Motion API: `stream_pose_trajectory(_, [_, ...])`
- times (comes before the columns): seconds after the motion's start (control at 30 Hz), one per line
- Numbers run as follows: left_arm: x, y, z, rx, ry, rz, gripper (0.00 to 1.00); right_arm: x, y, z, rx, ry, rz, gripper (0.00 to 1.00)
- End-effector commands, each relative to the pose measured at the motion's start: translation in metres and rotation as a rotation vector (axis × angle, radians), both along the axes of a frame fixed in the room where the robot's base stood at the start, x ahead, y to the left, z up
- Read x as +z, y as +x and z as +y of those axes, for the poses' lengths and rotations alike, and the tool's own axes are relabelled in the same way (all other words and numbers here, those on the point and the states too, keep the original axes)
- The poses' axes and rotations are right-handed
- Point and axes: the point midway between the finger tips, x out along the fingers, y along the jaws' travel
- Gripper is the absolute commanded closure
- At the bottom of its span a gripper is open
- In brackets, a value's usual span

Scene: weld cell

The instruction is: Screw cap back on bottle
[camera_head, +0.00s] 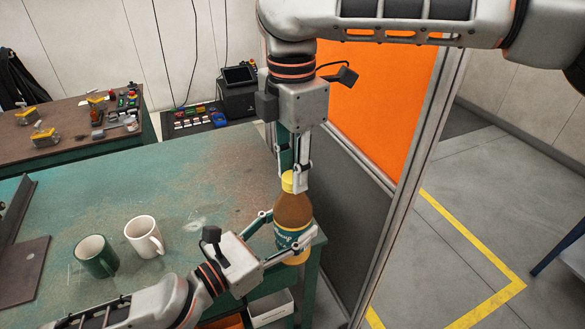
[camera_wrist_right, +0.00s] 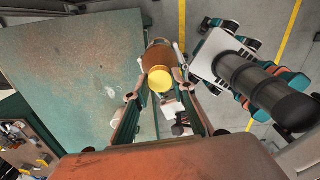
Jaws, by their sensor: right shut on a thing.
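The bottle (camera_head: 291,213) stands upright near the right corner of the green table, brown with a teal label and a yellow base. The yellow cap (camera_head: 288,182) is at the top of its neck; whether it is threaded cannot be seen. My right gripper (camera_head: 295,184) points down from above and is shut on the cap, one finger in front of it. In the right wrist view the cap (camera_wrist_right: 160,79) lies between the fingers, with the brown bottle (camera_wrist_right: 157,57) beyond it. My left gripper (camera_head: 292,228) comes in low from the left, its fingers on either side of the bottle's label.
A green mug (camera_head: 96,256) and a white mug (camera_head: 145,236) stand on the table (camera_head: 200,180) left of the bottle. A dark metal angle piece (camera_head: 22,270) lies at the far left. An orange panel (camera_head: 380,95) in a metal frame stands close behind the table's right edge.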

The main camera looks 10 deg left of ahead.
Motion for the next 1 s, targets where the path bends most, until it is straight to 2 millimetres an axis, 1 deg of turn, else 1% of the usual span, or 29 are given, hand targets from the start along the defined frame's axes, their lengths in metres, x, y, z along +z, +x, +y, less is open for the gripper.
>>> stream_pose_trajectory(0.1, [0.0013, 0.0000, -0.0002, -0.001, -0.001, -0.002, 1.00, 0.0003, 0.0011, -0.0008, -0.237, -0.002, -0.005, 1.00])
stream_pose_trajectory(0.6, [0.0013, -0.0001, -0.0003, -0.001, -0.001, -0.002, 1.00, 0.0000, 0.0006, -0.0001, -1.242, 0.002, -0.012, 1.00])
stream_pose_trajectory(0.73, [0.0013, -0.0003, -0.0003, -0.001, 0.000, -0.004, 1.00, -0.0006, 0.0007, -0.0002, -1.446, 0.001, -0.012, 1.00])
stream_pose_trajectory(0.87, [0.0013, -0.0003, -0.0004, -0.001, 0.000, -0.004, 1.00, -0.0008, 0.0004, 0.0000, -1.444, 0.001, -0.011, 1.00])
stream_pose_trajectory(0.9, [0.0013, -0.0003, -0.0004, -0.001, 0.000, -0.004, 1.00, -0.0008, 0.0004, 0.0000, -1.444, 0.001, -0.011, 0.73])
stream_pose_trajectory(0.97, [0.0013, -0.0003, -0.0004, -0.001, 0.000, -0.004, 1.00, -0.0008, 0.0004, 0.0000, -1.443, 0.001, -0.011, 0.59])
stream_pose_trajectory(1.0, [0.0013, -0.0002, -0.0004, -0.001, -0.001, -0.003, 1.00, -0.0008, 0.0004, 0.0000, -1.442, 0.001, -0.010, 0.59])
